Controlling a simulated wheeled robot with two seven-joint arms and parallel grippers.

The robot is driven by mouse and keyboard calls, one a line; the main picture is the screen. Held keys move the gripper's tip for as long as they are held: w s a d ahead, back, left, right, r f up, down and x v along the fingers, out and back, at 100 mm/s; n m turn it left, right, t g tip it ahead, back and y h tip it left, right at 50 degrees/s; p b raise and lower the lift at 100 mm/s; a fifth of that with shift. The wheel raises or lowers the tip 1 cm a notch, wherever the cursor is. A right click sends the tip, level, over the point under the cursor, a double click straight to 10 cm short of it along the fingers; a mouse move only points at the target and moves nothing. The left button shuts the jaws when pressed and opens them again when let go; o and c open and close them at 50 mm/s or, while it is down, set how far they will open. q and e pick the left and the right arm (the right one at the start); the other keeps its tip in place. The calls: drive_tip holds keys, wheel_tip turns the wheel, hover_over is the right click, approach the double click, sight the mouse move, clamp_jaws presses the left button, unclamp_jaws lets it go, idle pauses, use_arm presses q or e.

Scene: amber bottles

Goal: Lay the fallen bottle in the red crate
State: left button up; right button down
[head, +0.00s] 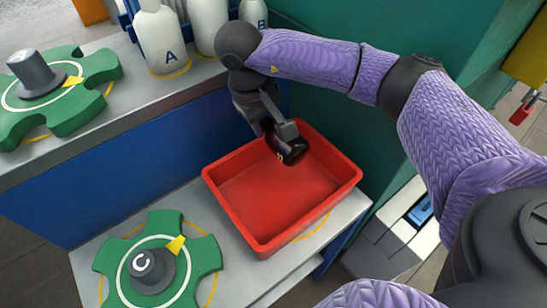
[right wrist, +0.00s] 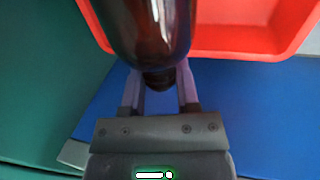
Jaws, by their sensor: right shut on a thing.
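The fallen bottle is dark amber glass and shows in the head view (head: 292,152) over the back part of the red crate (head: 234,215). My right gripper (head: 280,130) is shut on the bottle. In the right wrist view the bottle (right wrist: 150,30) fills the top middle, its narrow dark end between the two fingers of my gripper (right wrist: 160,92). The crate's rim (right wrist: 245,55) shows behind it. The crate's visible floor is empty. I cannot tell whether the bottle touches the crate. My left gripper is not in view.
A green knobbed wheel marked C (head: 110,260) sits left of the crate on the low grey shelf (head: 235,270). A higher shelf holds another green wheel (head: 20,120) and white bottles, one marked A (head: 162,40). A green wall (head: 335,110) stands behind the crate.

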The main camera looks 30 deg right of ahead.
drive_tip(key=b+x, duration=0.1)
drive_tip(key=x, duration=0.1)
drive_tip(key=a+b+x, duration=0.1)
drive_tip(key=b+x, duration=0.1)
drive_tip(key=x, duration=0.1)
drive_tip(key=shift+s+f+b, duration=0.15)
drive_tip(key=shift+f+b, duration=0.15)
drive_tip(key=shift+f, duration=0.25)
drive_tip(key=shift+r, duration=0.1)
drive_tip(key=shift+c, duration=2.4)
unclamp_jaws()
drive_tip(key=shift+o, duration=1.1)
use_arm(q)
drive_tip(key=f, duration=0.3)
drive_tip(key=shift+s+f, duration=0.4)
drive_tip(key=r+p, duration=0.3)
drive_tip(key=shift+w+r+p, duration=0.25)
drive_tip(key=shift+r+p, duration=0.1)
use_arm(e)
drive_tip(key=v, duration=1)
